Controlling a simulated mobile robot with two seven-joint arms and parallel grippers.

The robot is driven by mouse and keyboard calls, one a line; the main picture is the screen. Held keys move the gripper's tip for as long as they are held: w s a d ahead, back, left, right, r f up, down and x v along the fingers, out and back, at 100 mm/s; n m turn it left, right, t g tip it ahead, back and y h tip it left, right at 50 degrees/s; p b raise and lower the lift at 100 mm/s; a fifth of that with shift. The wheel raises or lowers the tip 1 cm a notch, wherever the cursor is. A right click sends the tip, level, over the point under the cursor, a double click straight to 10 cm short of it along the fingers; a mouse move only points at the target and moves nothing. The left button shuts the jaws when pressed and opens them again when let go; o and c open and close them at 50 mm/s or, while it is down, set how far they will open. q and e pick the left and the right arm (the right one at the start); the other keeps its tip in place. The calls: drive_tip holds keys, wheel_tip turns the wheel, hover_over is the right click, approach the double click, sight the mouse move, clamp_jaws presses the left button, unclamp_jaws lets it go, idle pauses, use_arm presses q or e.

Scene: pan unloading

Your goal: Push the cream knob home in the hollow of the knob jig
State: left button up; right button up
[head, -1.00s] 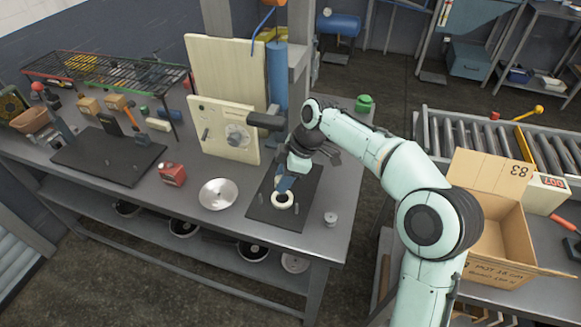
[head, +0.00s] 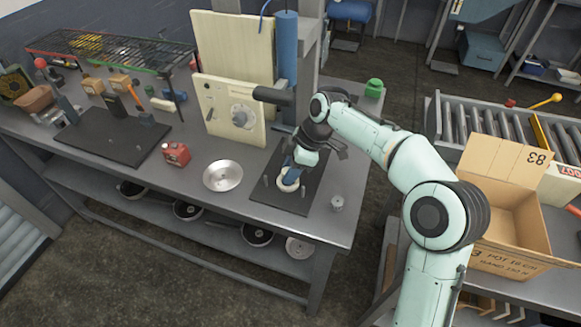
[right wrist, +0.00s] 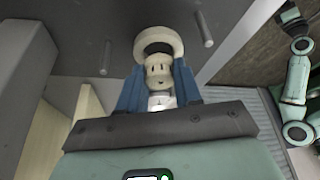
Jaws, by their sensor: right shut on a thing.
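My right gripper (head: 291,176) points down over the dark mat. Its blue fingers are shut on the cream knob (right wrist: 158,68), seen between them in the right wrist view. The knob jig, a cream ring (head: 287,186), lies on the mat just under the fingertips. The jig also shows in the right wrist view (right wrist: 172,36), where the knob overlaps the near side of its hollow. I cannot tell how deep the knob sits in the hollow. My left gripper is not in view.
Thin pegs stand on the dark mat (head: 308,192) near the jig. A silver dish (head: 222,176) lies left of the mat and a small metal cylinder (head: 337,203) right of it. A cream panel with a dial (head: 229,112) stands behind. The table's front edge is close.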

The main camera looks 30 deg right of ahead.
drive_tip(key=shift+f+b, duration=0.35)
drive_tip(key=shift+f, duration=0.3)
idle(0.6)
drive_tip(key=shift+r, duration=0.15)
drive_tip(key=shift+r+p, duration=0.3)
drive_tip(key=shift+p, duration=0.15)
drive_tip(key=shift+f+b, duration=0.35)
drive_tip(key=shift+f, duration=0.1)
idle(0.7)
drive_tip(key=o, duration=1.2)
drive_tip(key=shift+c, duration=0.2)
drive_tip(key=shift+f, duration=0.1)
drive_tip(key=shift+s, duration=0.1)
drive_tip(key=p+v, duration=0.2)
drive_tip(key=v, duration=1.1)
drive_tip(key=shift+d+r+p, duration=0.25)
drive_tip(key=shift+r+p, duration=0.05)
drive_tip(key=shift+r, duration=0.05)
